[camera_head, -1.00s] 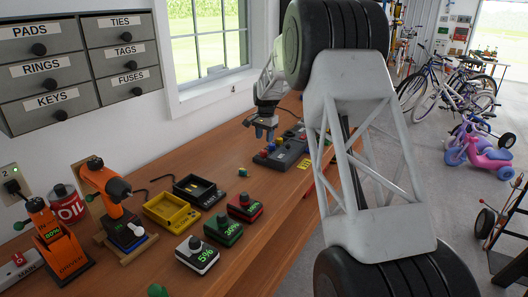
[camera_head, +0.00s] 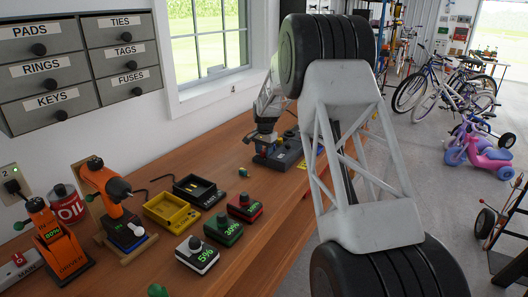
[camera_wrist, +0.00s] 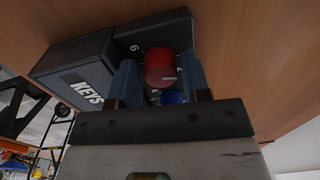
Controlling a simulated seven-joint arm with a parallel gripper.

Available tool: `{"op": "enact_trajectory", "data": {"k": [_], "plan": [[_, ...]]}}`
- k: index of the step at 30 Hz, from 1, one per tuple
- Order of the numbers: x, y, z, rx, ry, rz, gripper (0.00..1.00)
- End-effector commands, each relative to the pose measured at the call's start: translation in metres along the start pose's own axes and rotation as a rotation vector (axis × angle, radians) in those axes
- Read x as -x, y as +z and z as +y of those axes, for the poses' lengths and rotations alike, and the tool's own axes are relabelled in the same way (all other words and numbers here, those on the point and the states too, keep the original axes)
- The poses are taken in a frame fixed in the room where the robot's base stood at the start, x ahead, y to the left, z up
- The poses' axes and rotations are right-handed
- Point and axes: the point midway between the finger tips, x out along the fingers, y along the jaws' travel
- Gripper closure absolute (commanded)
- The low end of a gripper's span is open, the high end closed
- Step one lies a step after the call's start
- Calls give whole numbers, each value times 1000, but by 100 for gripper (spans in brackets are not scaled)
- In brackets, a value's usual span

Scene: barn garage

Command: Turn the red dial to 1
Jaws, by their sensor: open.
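The red dial (camera_wrist: 160,67) is a round knob with a pale pointer line, on a dark control box (camera_wrist: 140,31). In the wrist view the two blue fingers of my gripper (camera_wrist: 162,80) stand on either side of it, open, with the dial between them. I cannot tell whether they touch it. A 6 and a 7 are printed beside the dial; I see no 1. A blue knob (camera_wrist: 174,97) sits just below it, partly hidden by my gripper. In the head view my gripper (camera_head: 265,140) is over the box (camera_head: 284,150) and hides the dial.
A grey block labelled KEYS (camera_wrist: 80,75) adjoins the box in the wrist view. Battery packs (camera_head: 198,254), a yellow tray (camera_head: 171,212), a black tray (camera_head: 198,190) and an orange drill (camera_head: 110,195) stand nearer on the wooden bench (camera_head: 262,225). A window is behind.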

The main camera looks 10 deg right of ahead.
Motion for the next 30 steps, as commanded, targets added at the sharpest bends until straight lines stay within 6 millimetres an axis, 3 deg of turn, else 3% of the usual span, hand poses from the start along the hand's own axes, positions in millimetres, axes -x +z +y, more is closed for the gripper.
{"op": "enact_trajectory", "data": {"k": [2, 9, 30], "plan": [[0, 0, 0, 0, 0, 0, 56], [0, 0, 0, 0, 0, 0, 91], [1, 0, 0, 261, 0, -10, 91]]}}
